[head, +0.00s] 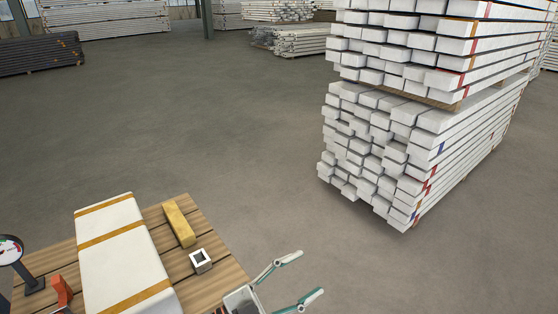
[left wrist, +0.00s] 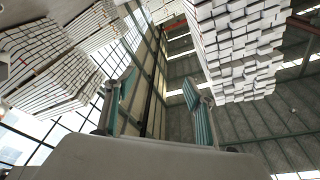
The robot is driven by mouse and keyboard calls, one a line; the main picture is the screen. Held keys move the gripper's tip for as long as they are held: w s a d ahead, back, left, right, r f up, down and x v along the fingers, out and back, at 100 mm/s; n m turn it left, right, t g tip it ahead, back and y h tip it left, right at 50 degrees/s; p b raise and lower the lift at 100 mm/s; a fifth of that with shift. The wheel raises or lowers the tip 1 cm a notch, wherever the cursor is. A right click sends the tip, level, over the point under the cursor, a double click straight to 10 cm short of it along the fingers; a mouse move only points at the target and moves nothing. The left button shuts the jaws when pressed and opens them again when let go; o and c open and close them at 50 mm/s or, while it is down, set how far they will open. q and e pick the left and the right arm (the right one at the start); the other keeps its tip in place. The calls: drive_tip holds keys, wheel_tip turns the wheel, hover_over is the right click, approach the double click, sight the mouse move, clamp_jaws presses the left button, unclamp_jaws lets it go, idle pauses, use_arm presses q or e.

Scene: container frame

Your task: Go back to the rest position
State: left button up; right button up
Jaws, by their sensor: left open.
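My left gripper (head: 306,274) is at the bottom of the head view, just right of the wooden pallet-like top (head: 215,267). Its two teal-padded fingers are spread apart with nothing between them. The left wrist view also shows the open, empty fingers (left wrist: 160,83), with stacked beams and the hall's roof beyond. My right gripper is in neither view.
On the wooden top are a white block with orange bands (head: 122,255), a yellow bar (head: 179,224), a small square hollow piece (head: 201,261), a dial gauge (head: 10,250) and a red-orange piece (head: 62,290). Tall beam stacks (head: 400,150) stand right. The floor between is clear.

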use_arm(q)
drive_tip(key=a+f+n+t+y, duration=0.5)
drive_tip(key=a+f+n+y, duration=0.6)
drive_tip(key=a, duration=0.4)
drive_tip(key=s+a+f+n+g+y, duration=0.3)
drive_tip(key=s+a+f+n, duration=0.1)
drive_tip(key=s+a+f, duration=0.6)
wheel_tip(320, 180, down, 3)
drive_tip(key=shift+s+r+g+y, duration=0.2)
drive_tip(key=shift+s+g+y, duration=0.15)
drive_tip(key=shift+s, duration=0.5)
